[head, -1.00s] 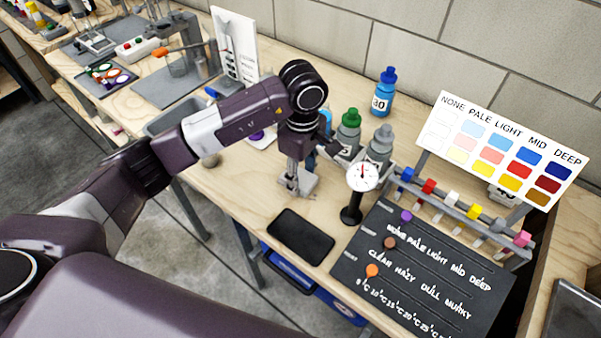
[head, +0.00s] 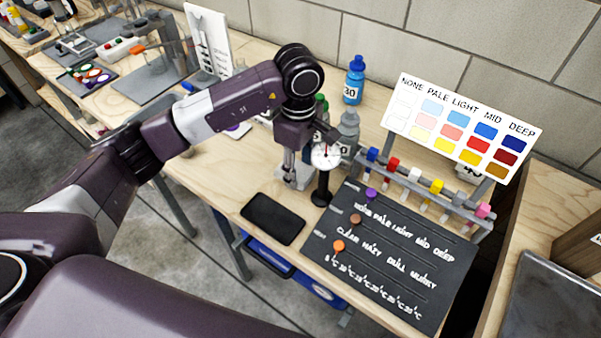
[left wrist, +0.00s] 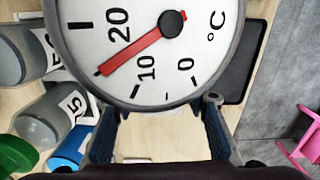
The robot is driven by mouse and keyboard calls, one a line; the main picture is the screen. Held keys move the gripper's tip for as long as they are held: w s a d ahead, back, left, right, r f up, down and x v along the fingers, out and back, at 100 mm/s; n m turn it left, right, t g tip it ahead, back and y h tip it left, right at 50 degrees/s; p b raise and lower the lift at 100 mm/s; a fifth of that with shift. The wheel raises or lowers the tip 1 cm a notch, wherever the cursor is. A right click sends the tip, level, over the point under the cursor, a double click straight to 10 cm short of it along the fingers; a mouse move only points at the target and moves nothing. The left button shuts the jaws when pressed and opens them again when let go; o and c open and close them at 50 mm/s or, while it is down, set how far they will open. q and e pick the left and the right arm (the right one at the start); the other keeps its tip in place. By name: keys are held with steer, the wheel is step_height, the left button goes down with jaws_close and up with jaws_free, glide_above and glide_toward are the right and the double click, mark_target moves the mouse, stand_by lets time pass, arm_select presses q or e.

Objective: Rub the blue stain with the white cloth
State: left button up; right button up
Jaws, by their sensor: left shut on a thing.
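My left gripper (head: 291,160) points down just above the bench, close to the left of the dial thermometer (head: 326,155). It is shut on a pale flat thing (head: 297,176) that looks like the white cloth, low at the bench top. In the left wrist view, the thermometer dial (left wrist: 135,45) is close in front and covers the fingertips of my left gripper and what they hold. I cannot make out a blue stain in either view. My right gripper is not in view.
A black slab (head: 273,218) lies in front of the gripper. Bottles, including a blue one (head: 355,80), stand behind. A dark slider board (head: 390,255), a rack of coloured vials (head: 428,190) and a colour chart (head: 463,125) are to the right. Bare wood lies left.

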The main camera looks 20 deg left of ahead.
arm_select(q)
steer(key=shift+a+r+p, duration=0.2)
steer(key=shift+r+p, duration=0.15)
steer(key=shift+r, duration=1)
steer(key=shift+d+r+p, duration=0.1)
steer(key=shift+r+p, duration=0.65)
steer(key=shift+r, duration=0.55)
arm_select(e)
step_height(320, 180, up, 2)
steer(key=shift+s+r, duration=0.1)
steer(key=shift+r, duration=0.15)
arm_select(q)
steer(key=shift+f, duration=0.1)
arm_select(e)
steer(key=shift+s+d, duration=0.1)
